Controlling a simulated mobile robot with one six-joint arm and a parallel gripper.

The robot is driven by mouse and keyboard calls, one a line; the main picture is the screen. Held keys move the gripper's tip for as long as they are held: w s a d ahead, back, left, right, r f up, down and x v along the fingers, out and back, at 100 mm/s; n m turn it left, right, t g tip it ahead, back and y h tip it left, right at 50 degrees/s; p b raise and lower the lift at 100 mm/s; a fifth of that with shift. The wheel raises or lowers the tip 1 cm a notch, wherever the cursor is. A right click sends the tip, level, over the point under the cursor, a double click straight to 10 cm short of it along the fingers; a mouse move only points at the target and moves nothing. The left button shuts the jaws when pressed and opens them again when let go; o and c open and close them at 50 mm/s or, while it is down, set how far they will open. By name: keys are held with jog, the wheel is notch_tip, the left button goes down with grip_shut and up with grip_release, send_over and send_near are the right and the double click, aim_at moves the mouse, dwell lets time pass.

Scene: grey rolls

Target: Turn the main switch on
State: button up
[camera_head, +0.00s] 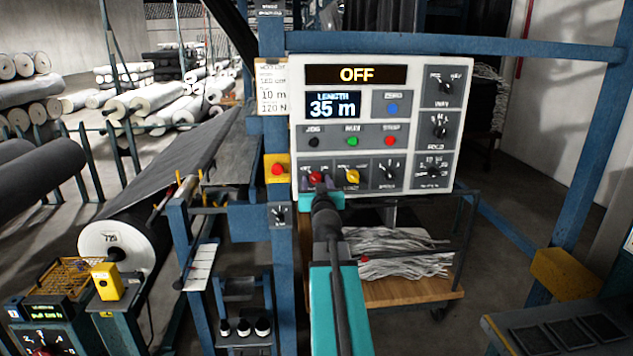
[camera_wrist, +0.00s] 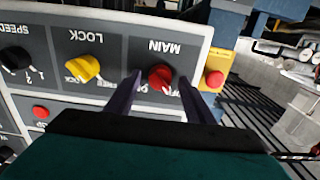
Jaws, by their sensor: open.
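The control panel (camera_head: 372,78) shows OFF on its upper display and LENGTH 35 m below it. The main switch, a red knob (camera_wrist: 161,77), sits at the panel's lower left under the word MAIN; the head view shows its red top (camera_head: 316,177) partly behind my gripper (camera_head: 321,189). In the wrist view, which looks upside down, my gripper (camera_wrist: 160,88) is open, with one dark finger on each side of the red knob. I cannot tell whether the fingers touch it. The knob's exact pointing is hard to read.
The yellow LOCK knob (camera_wrist: 84,68) is close beside the main switch, with the black SPEED knob (camera_wrist: 15,55) beyond it. A red button on a yellow box (camera_head: 277,170) is on the other side. Blue frame posts (camera_head: 283,255) stand near my arm.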

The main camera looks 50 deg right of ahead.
jog(key=shift+w+d, duration=0.15)
jog(key=c, duration=1.1)
